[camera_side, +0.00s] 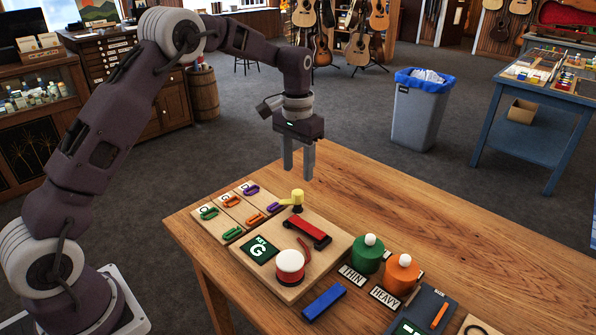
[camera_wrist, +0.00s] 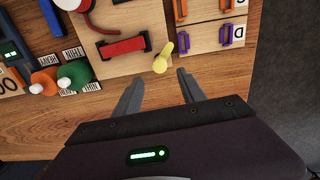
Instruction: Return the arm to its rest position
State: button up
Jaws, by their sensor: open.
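My gripper (camera_side: 299,158) hangs above the far part of the wooden table (camera_side: 400,200), fingers pointing down. It is open and empty, with both fingers apart in the wrist view (camera_wrist: 158,88). My gripper is clear of the board and of everything on the table.
A card holder with coloured clips (camera_side: 231,201) lies left. Green (camera_side: 367,255) and orange (camera_side: 401,273) lidded pots stand right. A grey bin (camera_side: 419,110) stands on the floor behind.

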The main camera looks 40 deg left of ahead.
jog(key=s+d+r+t, duration=0.2)
jog(key=s+d+r, duration=0.2)
jog(key=s+r, duration=0.9)
jog(key=s+d+t, duration=0.2)
jog(key=s+t, duration=0.1)
jog(key=s, duration=1.8)
jog(key=shift+s+d+r+t, duration=0.25)
jog(key=shift+s+r+t, duration=0.05)
jog(key=shift+r, duration=0.05)
